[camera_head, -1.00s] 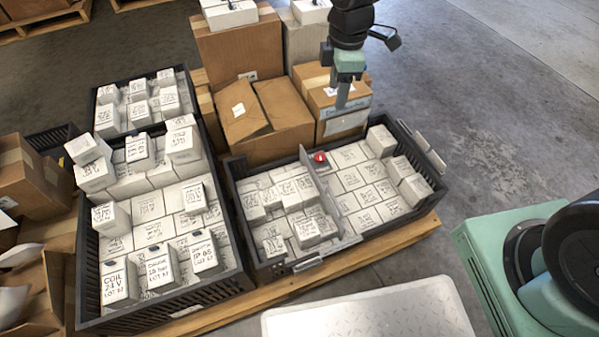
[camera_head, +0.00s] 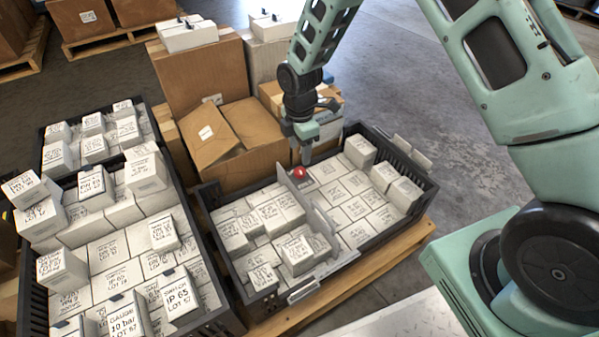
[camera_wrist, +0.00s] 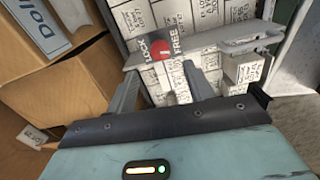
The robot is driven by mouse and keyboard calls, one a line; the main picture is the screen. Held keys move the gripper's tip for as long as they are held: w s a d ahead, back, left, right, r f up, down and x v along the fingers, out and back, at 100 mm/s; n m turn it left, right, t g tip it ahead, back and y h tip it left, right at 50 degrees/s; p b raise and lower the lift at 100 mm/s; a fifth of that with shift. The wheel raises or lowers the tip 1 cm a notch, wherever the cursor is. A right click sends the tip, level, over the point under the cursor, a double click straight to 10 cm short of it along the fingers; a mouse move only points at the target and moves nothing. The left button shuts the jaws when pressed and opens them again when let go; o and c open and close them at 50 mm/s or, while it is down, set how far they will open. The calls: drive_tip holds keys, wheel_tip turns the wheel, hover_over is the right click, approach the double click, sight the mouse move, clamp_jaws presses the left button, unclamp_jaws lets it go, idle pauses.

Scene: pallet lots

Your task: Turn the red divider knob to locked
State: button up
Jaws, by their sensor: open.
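The red divider knob (camera_head: 299,173) sits at the far end of the grey divider (camera_head: 318,207) that splits the black crate (camera_head: 207,207). In the wrist view the knob (camera_wrist: 160,51) has a small pale mark, with LOCK lettered to its left and FREE to its right. Which setting the mark points at I cannot tell. My gripper (camera_head: 306,157) points down just beyond and above the knob. In the wrist view my gripper (camera_wrist: 162,70) is open, with one finger on either side of the knob's line. The fingers appear apart from the knob.
White labelled boxes fill both sides of the crate. A larger black crate (camera_head: 215,305) of stacked boxes is at left. Grey floor (camera_head: 455,195) is clear at right.

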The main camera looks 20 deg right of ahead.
sight(300, 170)
wheel_tip(300, 170, down, 8)
drive_tip(key=b, duration=0.2)
drive_tip(key=shift+r+b, duration=0.25)
drive_tip(key=shift+b, duration=0.15)
drive_tip(key=c, duration=1)
